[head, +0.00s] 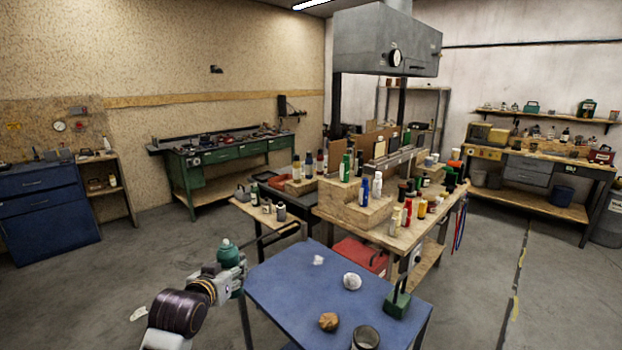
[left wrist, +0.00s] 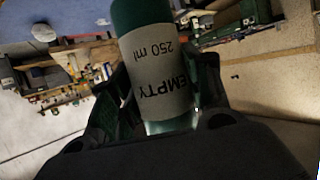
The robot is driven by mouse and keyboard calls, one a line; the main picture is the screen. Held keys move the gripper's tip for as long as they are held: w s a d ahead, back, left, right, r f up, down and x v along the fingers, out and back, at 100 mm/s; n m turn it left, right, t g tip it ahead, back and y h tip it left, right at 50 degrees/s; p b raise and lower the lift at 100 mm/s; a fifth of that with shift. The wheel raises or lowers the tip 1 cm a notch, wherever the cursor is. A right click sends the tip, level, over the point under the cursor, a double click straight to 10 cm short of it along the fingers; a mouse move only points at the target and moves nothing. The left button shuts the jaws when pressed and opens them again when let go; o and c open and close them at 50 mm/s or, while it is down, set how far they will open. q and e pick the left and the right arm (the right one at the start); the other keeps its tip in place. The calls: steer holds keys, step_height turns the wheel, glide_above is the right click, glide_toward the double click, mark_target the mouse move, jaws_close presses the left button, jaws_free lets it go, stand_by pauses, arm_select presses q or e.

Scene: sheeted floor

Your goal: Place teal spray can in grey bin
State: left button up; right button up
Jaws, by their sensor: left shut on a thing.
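My left gripper (head: 236,272) is shut on the teal spray can (head: 228,252) and holds it up beside the left edge of the blue table. In the left wrist view the can (left wrist: 158,70) sits between the dark fingers, with a light label reading "EMPTY" and "250 ml"; its far end runs off the top edge. A round, open-topped dark grey container (head: 366,338) stands at the near edge of the blue table, cut by the picture's bottom. A larger grey bin (head: 608,222) stands on the floor at the far right. My right gripper is not in view.
The blue table (head: 290,290) carries a white crumpled ball (head: 352,281), a smaller white piece (head: 318,260) and a brown lump (head: 328,321). A green-based post (head: 397,304) stands at its right. Behind is a wooden bench (head: 380,225) crowded with bottles.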

arm_select(q)
steer(key=s+f, duration=0.6)
steer(key=f, duration=0.3)
steer(key=s+f+n+y, duration=0.1)
steer(key=s+f, duration=0.4)
steer(key=f, duration=0.5)
steer(key=shift+s+a+f, duration=0.2)
steer(key=shift+s+a, duration=0.05)
steer(key=shift+s, duration=0.15)
steer(key=shift+d, duration=0.1)
